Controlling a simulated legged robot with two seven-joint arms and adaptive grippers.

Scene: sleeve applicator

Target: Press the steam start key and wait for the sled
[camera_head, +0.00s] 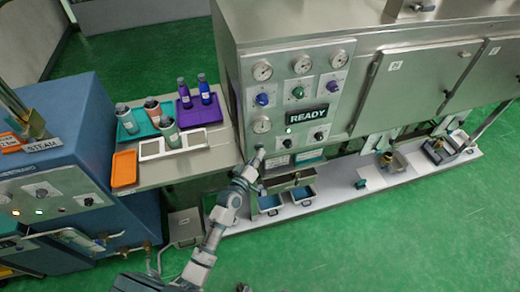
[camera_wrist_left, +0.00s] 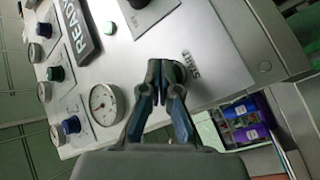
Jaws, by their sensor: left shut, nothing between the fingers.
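My left gripper (camera_head: 258,158) is at the lower left of the steel machine's control panel (camera_head: 325,80), its arm rising from the bottom of the head view. In the left wrist view its fingers (camera_wrist_left: 165,72) are shut and empty. The tips are at a small dark, greenish key beside the label "START" (camera_wrist_left: 191,63). The fingers cover most of the key, so I cannot tell whether it is pressed in. The display (camera_head: 313,115) reads READY, with a lit green lamp (camera_head: 289,130) at its lower left. I cannot make out which part is the sled. My right gripper is not in view.
A low white bench (camera_head: 335,190) runs along the machine's front, with two small blue-filled trays (camera_head: 270,203) and fixtures (camera_head: 388,160). A side table at left holds bottles on teal and purple trays (camera_head: 205,113) and an orange tray (camera_head: 124,168). A blue steam unit (camera_head: 75,125) stands far left.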

